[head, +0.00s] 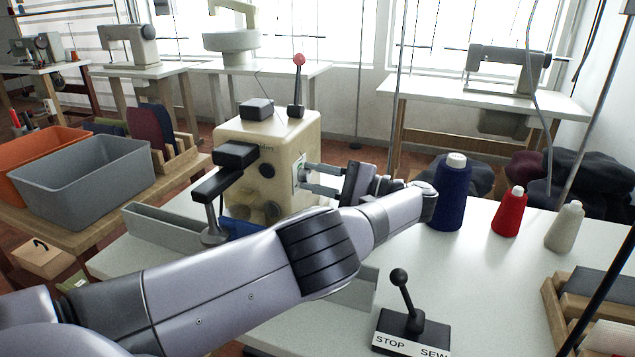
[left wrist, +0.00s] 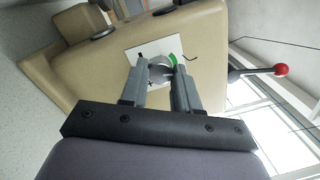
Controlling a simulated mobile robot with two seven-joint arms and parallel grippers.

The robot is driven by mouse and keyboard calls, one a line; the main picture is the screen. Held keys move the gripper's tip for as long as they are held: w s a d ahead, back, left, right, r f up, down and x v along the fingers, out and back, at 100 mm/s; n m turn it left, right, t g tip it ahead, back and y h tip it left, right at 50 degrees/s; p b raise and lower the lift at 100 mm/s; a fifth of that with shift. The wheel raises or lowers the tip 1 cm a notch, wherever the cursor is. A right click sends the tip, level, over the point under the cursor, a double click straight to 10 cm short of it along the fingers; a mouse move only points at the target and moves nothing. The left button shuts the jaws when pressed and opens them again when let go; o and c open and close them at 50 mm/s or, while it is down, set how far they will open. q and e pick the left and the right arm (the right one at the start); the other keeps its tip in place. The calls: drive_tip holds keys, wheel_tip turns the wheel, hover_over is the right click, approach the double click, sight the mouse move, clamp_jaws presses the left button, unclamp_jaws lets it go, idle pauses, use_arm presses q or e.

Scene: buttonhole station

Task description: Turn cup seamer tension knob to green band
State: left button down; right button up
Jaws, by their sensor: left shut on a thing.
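The cup seamer (head: 280,140) is a cream machine on the white table. Its tension knob (left wrist: 160,70) is a round grey knob on a white plate (left wrist: 140,53) on the machine's side. A green band (left wrist: 173,60) shows on the plate at the knob's upper right in the left wrist view. My left gripper (head: 305,180) reaches the plate from the right in the head view. In the left wrist view its two fingers (left wrist: 161,73) are shut on the knob, one on each side. The fingers hide part of the knob, and I cannot tell where its pointer stands. My right gripper is not in view.
A red-ball lever (head: 298,80) stands on top of the machine. A black lever on a STOP/SEW base (head: 410,330) is at the table's front. Blue (head: 452,195), red (head: 509,212) and white (head: 565,226) thread cones stand right. A grey bin (head: 85,185) is left.

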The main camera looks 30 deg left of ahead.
use_arm(q)
drive_tip(key=shift+n+b, duration=0.4)
drive_tip(key=shift+n, duration=0.6)
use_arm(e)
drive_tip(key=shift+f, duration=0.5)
use_arm(q)
drive_tip(key=shift+a+n, duration=0.1)
drive_tip(key=shift+n, duration=0.6)
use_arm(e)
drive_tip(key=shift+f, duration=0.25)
use_arm(q)
drive_tip(key=c, duration=0.8)
unclamp_jaws()
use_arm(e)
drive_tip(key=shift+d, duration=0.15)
